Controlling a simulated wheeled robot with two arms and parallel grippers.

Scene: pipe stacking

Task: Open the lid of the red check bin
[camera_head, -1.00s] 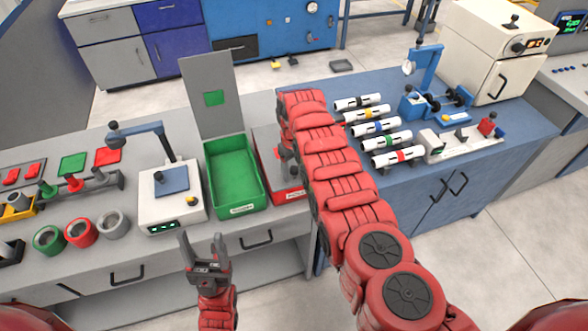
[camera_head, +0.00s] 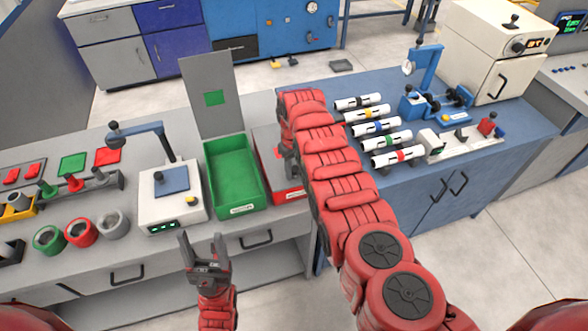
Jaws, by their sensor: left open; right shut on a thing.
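The red check bin (camera_head: 288,196) stands on the grey bench, right of the green bin, partly hidden behind my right arm. Its grey lid (camera_head: 263,139) lies flat over it, with a bit of a red mark showing. My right gripper (camera_head: 291,172) is at the front part of the lid, seen from above with its fingertips mostly hidden. It is shut on the lid, though the exact contact is hard to see. My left gripper (camera_head: 205,256) is open and empty in front of the bench, below the white device, pointing up.
The green bin (camera_head: 236,172) stands open, its grey lid (camera_head: 210,95) upright behind it. A white device (camera_head: 170,202) with a lever stands to its left. Several pipes (camera_head: 375,127) lie on the blue bench to the right of my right arm.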

